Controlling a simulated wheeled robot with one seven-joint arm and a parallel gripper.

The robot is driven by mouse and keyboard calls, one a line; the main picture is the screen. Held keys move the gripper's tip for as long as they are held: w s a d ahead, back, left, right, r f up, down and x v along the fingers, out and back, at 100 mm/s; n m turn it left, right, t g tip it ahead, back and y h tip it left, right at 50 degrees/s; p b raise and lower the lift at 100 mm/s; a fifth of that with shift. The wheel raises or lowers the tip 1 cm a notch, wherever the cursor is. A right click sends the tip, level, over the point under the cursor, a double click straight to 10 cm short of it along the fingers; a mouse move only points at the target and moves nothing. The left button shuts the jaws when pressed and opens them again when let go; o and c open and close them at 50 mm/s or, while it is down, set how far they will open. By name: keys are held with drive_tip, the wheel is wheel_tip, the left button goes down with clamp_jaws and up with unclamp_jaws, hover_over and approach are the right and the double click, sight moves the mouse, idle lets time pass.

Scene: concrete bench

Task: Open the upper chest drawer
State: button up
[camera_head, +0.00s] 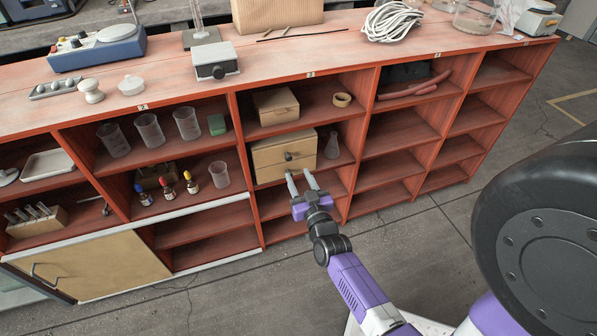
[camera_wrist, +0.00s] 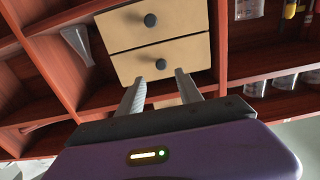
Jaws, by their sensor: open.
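A small tan wooden chest (camera_head: 268,155) with two drawers stands on a middle shelf of the red cabinet. The wrist view shows it upside down, so the upper drawer (camera_wrist: 190,57) is the lower one there. Its dark round knob (camera_wrist: 160,64) shows between the lines of my fingers; the knob also shows in the head view (camera_head: 288,156). Both drawers look closed. The lower drawer (camera_wrist: 185,20) has its own knob (camera_wrist: 150,19). My gripper (camera_head: 298,172) is open and empty in front of the chest, its fingers pointing at it, apart from the knob as far as I can tell.
A glass flask (camera_head: 331,146) stands right of the chest. A wooden box (camera_head: 276,105) and a tape roll (camera_head: 342,99) are on the shelf above. Left, past the divider, are a beaker (camera_head: 220,175) and dropper bottles (camera_head: 191,183). The floor in front is clear.

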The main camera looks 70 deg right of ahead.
sight(289, 159)
drive_tip(key=shift+b+x, duration=0.75)
drive_tip(key=shift+x, duration=3.2)
drive_tip(key=shift+w+a, duration=0.1)
clamp_jaws()
